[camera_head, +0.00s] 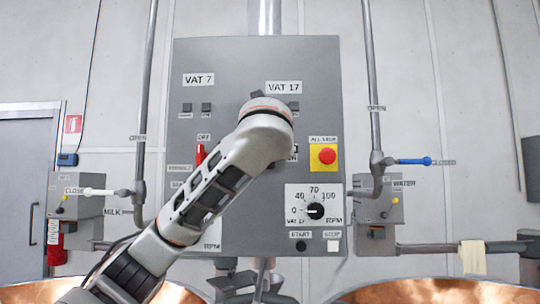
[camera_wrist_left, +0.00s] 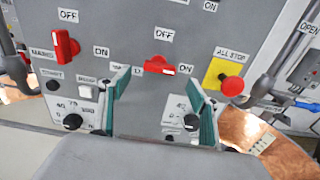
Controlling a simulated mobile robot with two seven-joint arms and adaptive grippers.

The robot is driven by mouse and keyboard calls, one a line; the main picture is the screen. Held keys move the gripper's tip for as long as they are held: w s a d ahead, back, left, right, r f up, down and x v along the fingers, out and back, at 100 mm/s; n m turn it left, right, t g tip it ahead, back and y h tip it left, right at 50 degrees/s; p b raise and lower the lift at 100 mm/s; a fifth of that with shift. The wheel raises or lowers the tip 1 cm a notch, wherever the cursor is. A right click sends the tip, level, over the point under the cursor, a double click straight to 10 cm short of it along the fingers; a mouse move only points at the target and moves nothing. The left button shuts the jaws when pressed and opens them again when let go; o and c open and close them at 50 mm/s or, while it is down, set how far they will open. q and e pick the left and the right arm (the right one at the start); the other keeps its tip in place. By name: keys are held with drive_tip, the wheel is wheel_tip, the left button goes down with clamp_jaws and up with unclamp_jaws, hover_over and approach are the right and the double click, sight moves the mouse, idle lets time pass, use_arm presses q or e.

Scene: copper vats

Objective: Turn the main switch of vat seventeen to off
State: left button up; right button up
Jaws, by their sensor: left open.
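The grey control panel (camera_head: 225,60) carries the VAT 17 label (camera_head: 283,87) at its upper right. In the left wrist view a red switch (camera_wrist_left: 158,65) has its handle lying level, with OFF above it and ON to its right; I take it as vat seventeen's main switch. My own arm hides it in the head view. My left gripper (camera_wrist_left: 158,80) is open and empty, its green-edged fingers to either side below the switch. I cannot tell whether they touch the panel. My right gripper does not show.
Another red switch (camera_wrist_left: 65,45), handle upright towards OFF, is on the left; it shows under VAT 7 in the head view (camera_head: 200,155). The red all-stop button (camera_head: 327,156) sits close on the right. A dial (camera_head: 315,211) is below. Copper vats (camera_head: 430,291) stand in front.

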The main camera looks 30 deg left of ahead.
use_arm(q)
drive_tip(key=p+x, duration=0.2)
drive_tip(key=x, duration=0.5)
drive_tip(key=c, duration=1.1)
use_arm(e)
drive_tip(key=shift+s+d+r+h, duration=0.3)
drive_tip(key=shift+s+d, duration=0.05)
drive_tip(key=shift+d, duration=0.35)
